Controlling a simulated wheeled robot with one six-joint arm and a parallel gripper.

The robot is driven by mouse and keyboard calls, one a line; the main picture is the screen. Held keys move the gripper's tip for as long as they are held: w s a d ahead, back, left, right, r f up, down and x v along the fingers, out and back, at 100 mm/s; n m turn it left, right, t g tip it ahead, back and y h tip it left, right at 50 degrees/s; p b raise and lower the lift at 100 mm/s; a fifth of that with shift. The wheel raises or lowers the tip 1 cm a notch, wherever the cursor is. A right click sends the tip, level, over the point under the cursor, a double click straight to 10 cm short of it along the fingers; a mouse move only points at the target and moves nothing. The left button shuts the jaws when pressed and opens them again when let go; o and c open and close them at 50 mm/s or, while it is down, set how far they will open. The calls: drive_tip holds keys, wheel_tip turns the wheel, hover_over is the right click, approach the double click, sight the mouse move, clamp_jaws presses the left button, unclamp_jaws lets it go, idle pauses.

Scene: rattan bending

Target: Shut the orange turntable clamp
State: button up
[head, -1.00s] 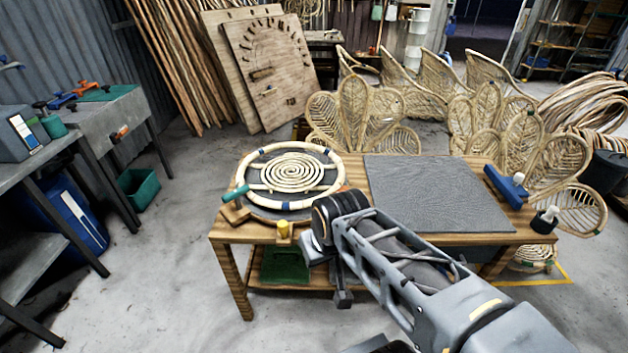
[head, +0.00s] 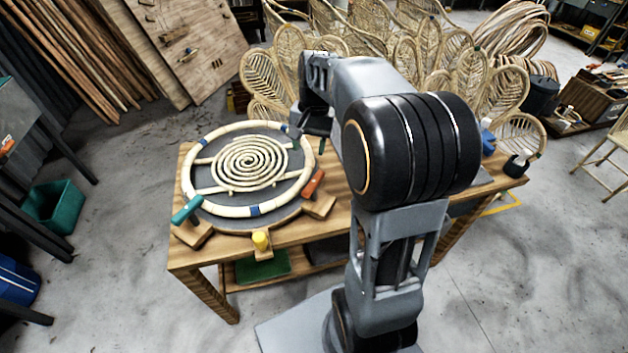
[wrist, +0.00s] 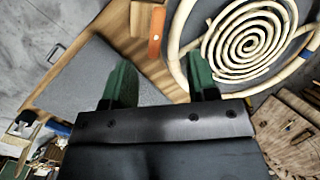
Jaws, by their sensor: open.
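The orange turntable clamp (head: 313,182) sits on a wooden block at the right front edge of the round turntable (head: 207,152). Its handle is tilted; I cannot tell whether the clamp is shut. My gripper (head: 308,140) is above the table, beyond the clamp, at the turntable's right side. In the wrist view, my gripper (wrist: 160,84) is open and empty, with green fingertips apart. The orange clamp (wrist: 157,30) lies ahead of the gap between them, not touching either. A cream ring with a rattan spiral (head: 248,163) lies on the turntable.
A teal clamp (head: 187,209) stands at the turntable's left front, and a yellow knob (head: 261,240) at the front. A grey mat (wrist: 85,82) covers the table beside the turntable. A blue tool (head: 487,137) and a white-topped bottle (head: 519,163) are at the table's right end.

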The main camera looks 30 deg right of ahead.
sight(314, 181)
drive_tip(key=w+d+f+m+g+y, duration=0.2)
drive_tip(key=w+d+f+m, duration=0.25)
drive_tip(key=w+d, duration=0.2)
drive_tip(key=shift+n, duration=0.25)
drive_tip(key=x, duration=1.4)
drive_tip(key=shift+s+d+f+b, duration=0.2)
drive_tip(key=shift+s+d+b, duration=0.05)
drive_tip(key=shift+d+b, duration=0.1)
drive_tip(key=c, duration=0.9)
